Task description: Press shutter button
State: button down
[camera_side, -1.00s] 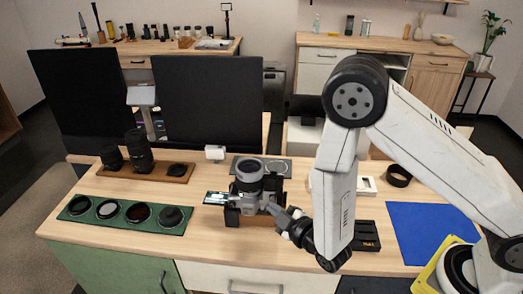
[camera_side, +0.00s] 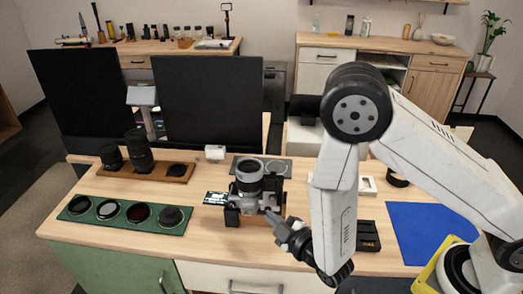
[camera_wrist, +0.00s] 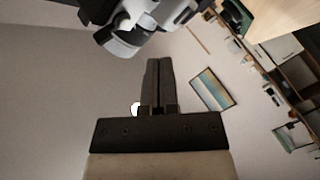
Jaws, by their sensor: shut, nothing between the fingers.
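A grey camera (camera_side: 251,190) with its lens facing up sits in a dark holder (camera_side: 232,217) near the front edge of the table. My gripper (camera_side: 269,214) is at the camera's lower right side, its fingers pointing up and left toward the body. In the wrist view the fingers (camera_wrist: 158,62) are shut and empty, with part of the camera (camera_wrist: 145,22) just beyond the tips. A small gap shows between tips and camera there. I cannot make out the shutter button.
A green tray (camera_side: 75,220) of round filters lies at the left, and a wooden tray (camera_side: 175,180) with lenses stands behind it. A lit screen (camera_side: 215,198) is beside the camera. A black tray (camera_side: 368,240) and a blue mat (camera_side: 428,235) are at the right.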

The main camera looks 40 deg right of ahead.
jog(key=shift+s+a, duration=0.75)
jog(key=shift+a, duration=0.05)
jog(key=w+d+r+m+g, duration=0.1)
jog(key=w+d+m+g, duration=0.25)
jog(key=m+g, duration=0.2)
jog(key=s+d+r+m+g, duration=0.4)
jog(key=s+d+r+g, duration=0.2)
jog(key=s+d, duration=0.5)
jog(key=d+g, duration=0.1)
jog(key=g, duration=0.1)
jog(key=shift+s+g, duration=0.15)
jog(key=shift+g, duration=0.2)
